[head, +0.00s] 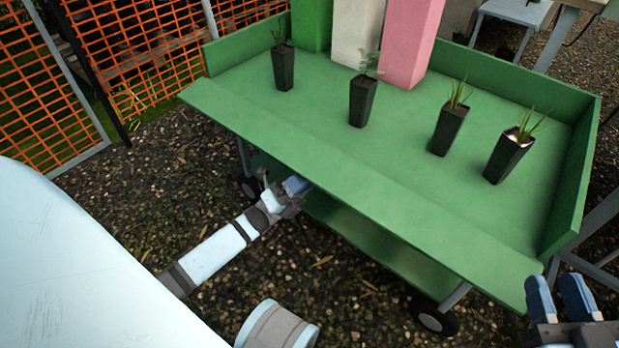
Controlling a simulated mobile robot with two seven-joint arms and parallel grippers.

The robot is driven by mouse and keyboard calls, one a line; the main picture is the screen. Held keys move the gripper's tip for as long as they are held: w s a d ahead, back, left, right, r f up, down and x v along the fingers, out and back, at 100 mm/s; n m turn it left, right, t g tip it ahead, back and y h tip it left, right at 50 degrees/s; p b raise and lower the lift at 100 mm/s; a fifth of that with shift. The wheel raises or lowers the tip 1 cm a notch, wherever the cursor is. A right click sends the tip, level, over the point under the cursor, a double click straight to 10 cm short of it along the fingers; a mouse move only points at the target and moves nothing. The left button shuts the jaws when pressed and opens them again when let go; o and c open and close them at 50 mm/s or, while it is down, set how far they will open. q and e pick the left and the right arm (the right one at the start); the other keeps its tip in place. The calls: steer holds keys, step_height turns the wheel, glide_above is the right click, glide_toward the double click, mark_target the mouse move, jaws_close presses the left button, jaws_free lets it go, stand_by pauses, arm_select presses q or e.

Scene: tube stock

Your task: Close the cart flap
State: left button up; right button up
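The green cart flap (350,185) is the long board along the near edge of the cart's green top (310,100). It is folded down outward, lying about level with the top and jutting past the front ends of the side walls. My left gripper (296,186) is at the flap's near edge, toward its left part, partly hidden beneath it. I cannot tell whether it touches the flap or how its fingers stand. My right gripper (557,292) is at the lower right, just beyond the flap's right end, its two blue fingers apart with a narrow empty gap.
Several black pots with plants, such as this one (363,100), stand on the top behind the flap. Green, white and pink (411,40) blocks stand at the back. The cart has a lower shelf (390,245) and wheels. Orange mesh fencing (40,90) is at left.

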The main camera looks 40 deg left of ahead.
arm_select(q)
steer(key=shift+x, duration=1)
